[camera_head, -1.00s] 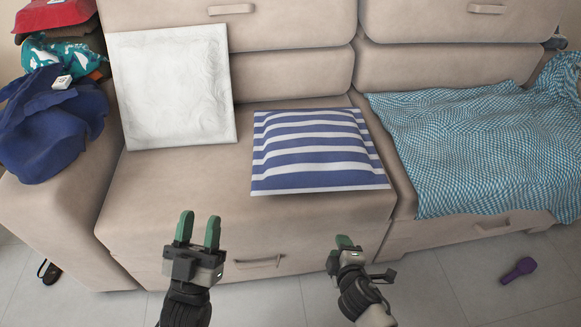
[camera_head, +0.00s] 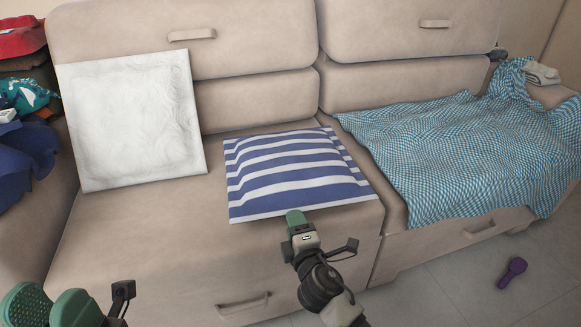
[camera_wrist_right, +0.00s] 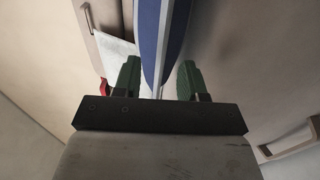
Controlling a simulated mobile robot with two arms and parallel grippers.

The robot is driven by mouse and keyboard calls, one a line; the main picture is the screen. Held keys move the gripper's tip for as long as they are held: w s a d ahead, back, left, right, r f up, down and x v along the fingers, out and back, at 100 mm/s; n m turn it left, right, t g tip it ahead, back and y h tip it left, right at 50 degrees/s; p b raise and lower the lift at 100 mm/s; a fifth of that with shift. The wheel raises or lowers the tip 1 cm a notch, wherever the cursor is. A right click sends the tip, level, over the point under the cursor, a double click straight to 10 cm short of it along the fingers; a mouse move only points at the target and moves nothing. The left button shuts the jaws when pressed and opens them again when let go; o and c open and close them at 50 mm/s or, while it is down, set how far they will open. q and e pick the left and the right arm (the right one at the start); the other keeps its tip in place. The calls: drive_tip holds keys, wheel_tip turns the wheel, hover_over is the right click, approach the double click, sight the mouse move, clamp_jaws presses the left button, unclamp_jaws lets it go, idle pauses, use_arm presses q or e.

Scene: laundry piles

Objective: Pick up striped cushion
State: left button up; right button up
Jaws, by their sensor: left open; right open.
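The striped cushion (camera_head: 292,170), blue and white, lies flat on the sofa seat near its front edge. My right gripper (camera_head: 296,218) is at the cushion's front edge in the head view. In the right wrist view, the cushion (camera_wrist_right: 161,45) shows edge-on between the two green fingers of the right gripper (camera_wrist_right: 160,82), which stand open with gaps on either side. My left gripper (camera_head: 48,306) is open and empty at the lower left of the head view, in front of the sofa and away from the cushion.
The beige sofa (camera_head: 190,235) fills most of the view. A white cushion (camera_head: 130,120) leans on its backrest at left. A blue checked blanket (camera_head: 460,150) covers the right seat. Dark blue cloth (camera_head: 25,160) lies on the left armrest. A purple brush (camera_head: 512,271) lies on the floor.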

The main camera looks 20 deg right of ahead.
drive_tip(key=w+b, duration=0.1)
drive_tip(key=w, duration=0.3)
drive_tip(key=shift+w, duration=0.15)
drive_tip(key=shift+c, duration=0.4)
clamp_jaws()
